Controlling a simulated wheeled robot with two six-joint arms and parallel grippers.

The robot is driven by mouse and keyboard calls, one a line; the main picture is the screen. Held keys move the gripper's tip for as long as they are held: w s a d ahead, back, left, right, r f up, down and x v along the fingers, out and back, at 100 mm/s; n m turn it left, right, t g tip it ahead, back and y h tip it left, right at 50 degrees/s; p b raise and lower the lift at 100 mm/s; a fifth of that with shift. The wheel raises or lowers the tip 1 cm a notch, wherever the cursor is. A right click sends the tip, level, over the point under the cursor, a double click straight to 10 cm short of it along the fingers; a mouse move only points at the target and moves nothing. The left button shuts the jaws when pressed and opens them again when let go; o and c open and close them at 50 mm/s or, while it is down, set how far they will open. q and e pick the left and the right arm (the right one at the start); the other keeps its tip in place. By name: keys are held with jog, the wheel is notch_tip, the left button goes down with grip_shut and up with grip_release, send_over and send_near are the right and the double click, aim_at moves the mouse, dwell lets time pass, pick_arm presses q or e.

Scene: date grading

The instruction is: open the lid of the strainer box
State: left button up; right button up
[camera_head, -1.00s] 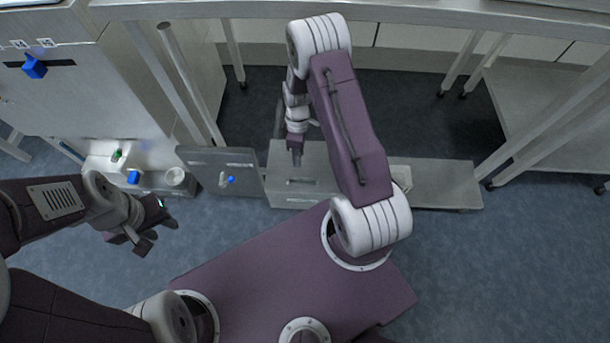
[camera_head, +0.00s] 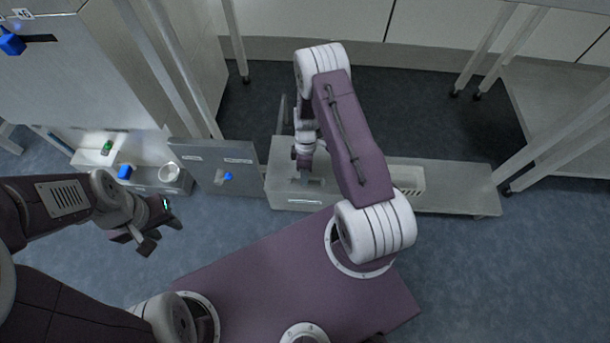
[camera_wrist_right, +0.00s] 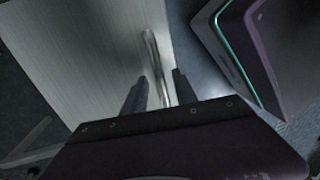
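The strainer box appears to be the grey box (camera_head: 285,187) on the low bench in the head view, below my right arm. In the right wrist view a pale flat surface (camera_wrist_right: 85,50), seemingly its lid, carries a shiny bar handle (camera_wrist_right: 155,60). My right gripper (camera_head: 305,178) is low over the box. In the wrist view its fingers (camera_wrist_right: 160,88) are apart, with the handle running between them; I cannot tell whether either touches it. The lid looks shut. My left gripper (camera_head: 153,235) is open and empty over the floor at the left.
A grey panel with a blue knob (camera_head: 227,176) stands left of the box. Left of that are a white cup (camera_head: 169,173) and a blue block (camera_head: 125,171). A white tray (camera_head: 408,180) lies on the bench (camera_head: 455,182) to the right. Table legs stand behind.

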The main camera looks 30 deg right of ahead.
grip_shut()
dwell(1.4)
